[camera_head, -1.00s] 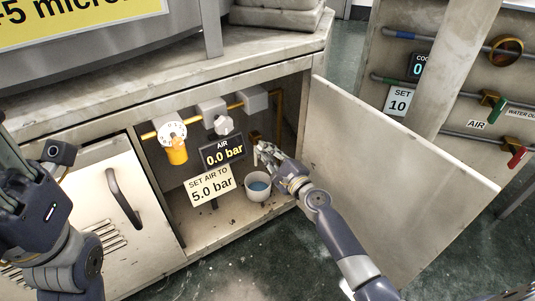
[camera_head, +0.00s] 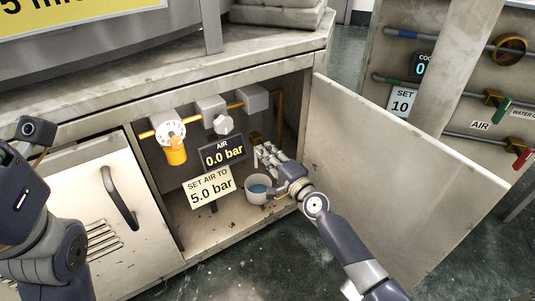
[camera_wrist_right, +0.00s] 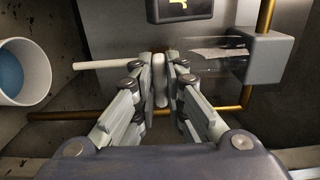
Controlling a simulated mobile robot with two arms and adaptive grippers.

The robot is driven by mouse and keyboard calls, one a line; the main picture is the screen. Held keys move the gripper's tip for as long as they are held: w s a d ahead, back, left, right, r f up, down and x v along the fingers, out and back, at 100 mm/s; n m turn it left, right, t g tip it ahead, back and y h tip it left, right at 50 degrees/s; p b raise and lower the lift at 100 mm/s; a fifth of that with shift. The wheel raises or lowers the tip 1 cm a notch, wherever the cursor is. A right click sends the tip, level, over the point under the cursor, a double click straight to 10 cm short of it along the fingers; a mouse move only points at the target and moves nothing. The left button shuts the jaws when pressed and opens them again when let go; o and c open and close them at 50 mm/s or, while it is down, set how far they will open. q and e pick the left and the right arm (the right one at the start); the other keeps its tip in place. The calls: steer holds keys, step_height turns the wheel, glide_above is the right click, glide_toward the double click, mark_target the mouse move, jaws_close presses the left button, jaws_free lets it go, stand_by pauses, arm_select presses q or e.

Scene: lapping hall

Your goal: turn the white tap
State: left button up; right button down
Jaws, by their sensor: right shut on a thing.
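My right gripper (camera_head: 262,152) reaches into the open cabinet, right of the air display. In the right wrist view, the gripper (camera_wrist_right: 161,72) is closed around a slim white upright piece (camera_wrist_right: 160,82), which I take to be part of the white tap. A pale rod (camera_wrist_right: 105,64) runs left from beside the fingertips. The fingers hide much of the piece, and the tap is hard to make out in the head view. My left arm is at the left edge of the head view; its fingers are not clearly visible.
A display (camera_head: 222,152) reads AIR 0.0 bar; a sign (camera_head: 208,188) says SET AIR TO 5.0 bar. The open door (camera_head: 400,185) is right.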

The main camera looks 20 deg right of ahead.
steer(key=shift+a+f, duration=0.1)
stand_by(0.3)
steer(key=c, duration=1.6)
jaws_free()
steer(key=shift+c, duration=0.2)
steer(key=v, duration=1.2)
